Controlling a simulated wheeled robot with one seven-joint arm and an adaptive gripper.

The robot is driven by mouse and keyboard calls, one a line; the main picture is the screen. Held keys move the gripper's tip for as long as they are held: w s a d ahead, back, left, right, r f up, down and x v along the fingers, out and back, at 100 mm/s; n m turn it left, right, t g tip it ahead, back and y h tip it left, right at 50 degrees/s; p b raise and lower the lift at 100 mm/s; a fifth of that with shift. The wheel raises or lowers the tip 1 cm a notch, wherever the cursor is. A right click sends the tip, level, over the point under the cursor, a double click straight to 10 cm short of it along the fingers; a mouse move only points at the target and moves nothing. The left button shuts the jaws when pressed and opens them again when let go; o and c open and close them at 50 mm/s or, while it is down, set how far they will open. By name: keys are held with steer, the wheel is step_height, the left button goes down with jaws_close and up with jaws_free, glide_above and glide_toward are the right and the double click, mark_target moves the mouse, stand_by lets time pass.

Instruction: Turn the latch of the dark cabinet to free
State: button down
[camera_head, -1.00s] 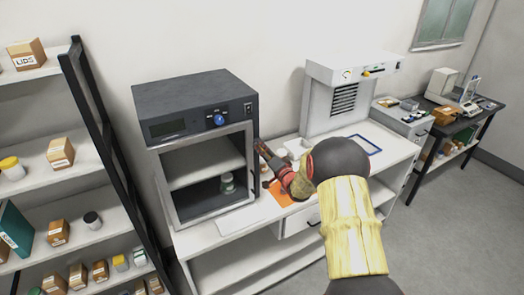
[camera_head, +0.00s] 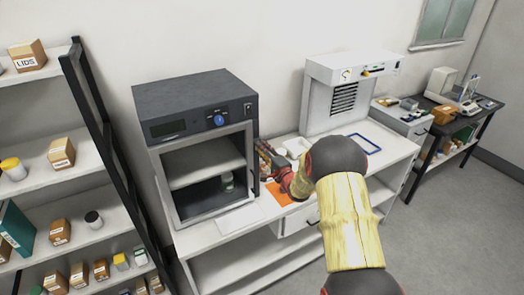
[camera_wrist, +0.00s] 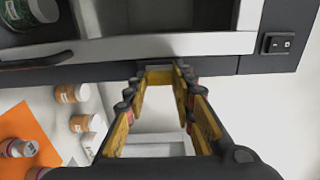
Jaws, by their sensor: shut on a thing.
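The dark cabinet (camera_head: 196,92) stands on the white bench, with a metal-framed front and a shelf inside. In the wrist view its metal frame (camera_wrist: 165,45) and dark edge run across the top. My gripper (camera_wrist: 158,76) is at this edge, between the dark handle (camera_wrist: 38,60) and the rocker switch (camera_wrist: 277,43). Its fingers are shut on a small yellowish piece between the tips, seemingly the latch; the fingers hide most of it, so its angle cannot be read. In the head view my gripper (camera_head: 264,150) is at the cabinet's right front edge, partly hidden by my arm.
A blue knob (camera_head: 219,120) is on the cabinet's panel. An orange mat (camera_head: 281,194) and several small jars (camera_wrist: 72,93) are on the bench beside the gripper. A white instrument (camera_head: 335,95) stands to the right. A shelf rack (camera_head: 95,135) stands at left.

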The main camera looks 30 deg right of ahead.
stand_by(0.3)
steer(key=c, duration=1.5)
jaws_free()
steer(key=s, duration=1.2)
steer(key=shift+d, duration=0.25)
